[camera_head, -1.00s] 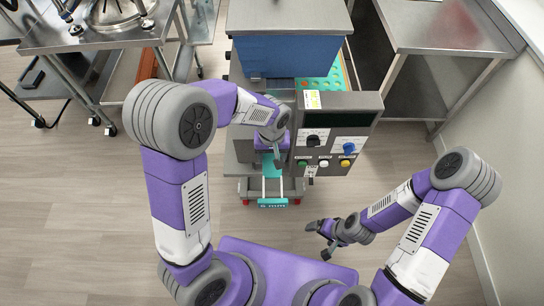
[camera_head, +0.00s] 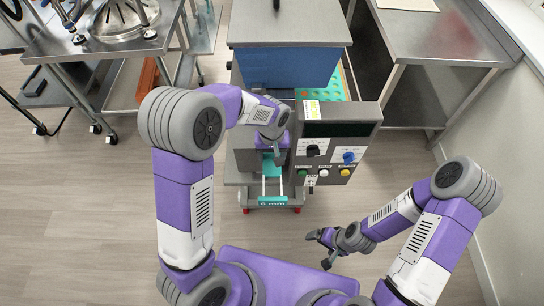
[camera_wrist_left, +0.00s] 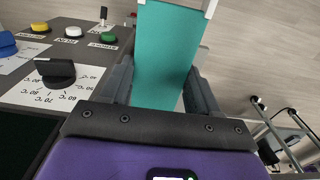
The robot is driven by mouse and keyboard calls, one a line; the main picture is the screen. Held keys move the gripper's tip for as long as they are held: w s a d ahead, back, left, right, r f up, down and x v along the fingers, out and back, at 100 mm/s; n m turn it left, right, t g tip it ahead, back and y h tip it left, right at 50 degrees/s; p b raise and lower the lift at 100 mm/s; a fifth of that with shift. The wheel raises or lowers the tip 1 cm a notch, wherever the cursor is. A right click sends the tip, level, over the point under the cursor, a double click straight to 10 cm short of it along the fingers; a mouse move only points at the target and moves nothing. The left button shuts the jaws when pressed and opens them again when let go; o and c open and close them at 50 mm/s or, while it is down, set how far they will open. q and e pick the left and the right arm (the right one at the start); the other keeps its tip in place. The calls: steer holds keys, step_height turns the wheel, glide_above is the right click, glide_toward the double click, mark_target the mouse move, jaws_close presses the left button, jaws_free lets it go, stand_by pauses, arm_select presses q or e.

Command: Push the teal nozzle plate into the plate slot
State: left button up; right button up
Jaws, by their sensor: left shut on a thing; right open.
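The teal nozzle plate (camera_head: 272,169) sticks out of the front of the depositor (camera_head: 285,62), below the blue hopper. Its front bar (camera_head: 272,201) reads "6 mm" and points toward me. My left gripper (camera_head: 276,156) is over the plate at the machine's front, left of the control panel. In the left wrist view the plate (camera_wrist_left: 163,58) lies between the two fingers, and the gripper is shut on it. The plate slot is hidden by my left gripper and arm. My right gripper (camera_head: 322,247) is open and empty, low in front of the machine at right.
The control panel (camera_head: 336,142) with knobs and buttons stands close right of my left gripper. A teal mould tray (camera_head: 334,88) lies behind it. Steel tables stand at left (camera_head: 90,45) and right (camera_head: 450,45). Bare floor lies in front.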

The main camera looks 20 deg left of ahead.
arm_select(q)
steer(key=shift+w+a+p, duration=0.3)
steer(key=shift+w+a, duration=0.05)
steer(key=shift+w, duration=0.95)
steer(key=shift+w+a+p, duration=0.3)
steer(key=shift+w+a, duration=0.1)
steer(key=shift+w, duration=0.85)
steer(key=shift+w+a+p, duration=0.3)
steer(key=shift+w+a, duration=0.05)
steer(key=shift+w, duration=0.95)
steer(key=shift+w+a+r, duration=0.1)
steer(key=shift+w+r, duration=0.1)
steer(key=shift+w, duration=0.05)
steer(key=o, duration=1.6)
steer(key=r, duration=0.7)
steer(key=shift+s+r+p, duration=0.15)
steer(key=shift+s+p, duration=0.15)
steer(key=shift+p, duration=0.1)
